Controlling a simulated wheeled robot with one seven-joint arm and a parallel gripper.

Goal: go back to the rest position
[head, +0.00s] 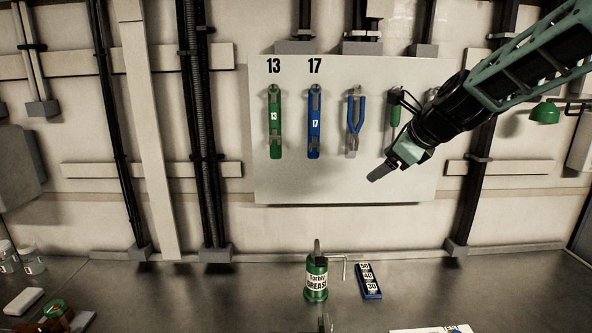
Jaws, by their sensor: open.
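My arm comes in from the upper right corner. It hides part of the board's right side. A green wrench marked 13 (274,125), a blue wrench marked 17 (314,128) and blue pliers (353,125) hang left of the gripper. A green-handled tool (396,113) hangs just above it, its lower part hidden.
Jars (30,258) and small items are at the far left. A green lamp-like shade (545,114) is right of my arm.

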